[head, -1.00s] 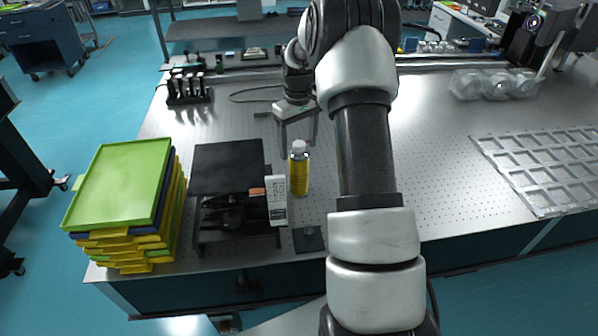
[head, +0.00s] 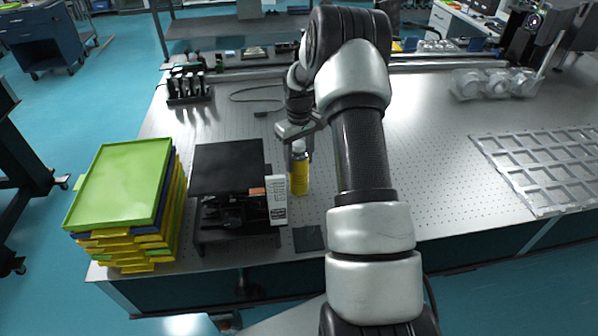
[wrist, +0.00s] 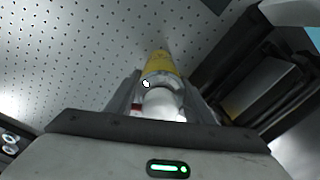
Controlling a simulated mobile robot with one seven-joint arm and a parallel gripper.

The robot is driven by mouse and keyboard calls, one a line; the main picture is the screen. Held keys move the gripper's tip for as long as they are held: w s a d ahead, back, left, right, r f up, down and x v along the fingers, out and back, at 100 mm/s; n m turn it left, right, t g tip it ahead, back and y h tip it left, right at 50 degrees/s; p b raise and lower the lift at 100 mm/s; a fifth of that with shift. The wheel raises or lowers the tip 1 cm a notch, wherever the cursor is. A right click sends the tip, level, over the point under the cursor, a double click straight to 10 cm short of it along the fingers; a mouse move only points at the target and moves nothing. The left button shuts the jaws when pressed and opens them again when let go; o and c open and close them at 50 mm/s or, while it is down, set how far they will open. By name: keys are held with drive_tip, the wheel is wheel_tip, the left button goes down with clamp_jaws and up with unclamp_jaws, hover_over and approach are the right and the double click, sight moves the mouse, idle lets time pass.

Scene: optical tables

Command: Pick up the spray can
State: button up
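The spray can (head: 299,176) stands upright on the optical table (head: 425,155), with a yellow body and a white cap. In the wrist view the can (wrist: 163,64) shows between my two fingers, its white cap nearest the palm. My gripper (head: 301,153) is over the top of the can, pointing down, with one finger on each side of the cap. The fingers look open, and gaps show beside the cap. The lower part of the can is below the fingertips.
A black stand (head: 228,168) with a white box (head: 276,200) at its edge is close left of the can. Stacked green, blue and yellow trays (head: 122,185) are further left. A metal grid tray (head: 545,170) lies at right. The table's middle is mostly bare.

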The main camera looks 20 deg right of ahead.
drive_tip(key=c, duration=0.8)
drive_tip(key=shift+r, duration=0.1)
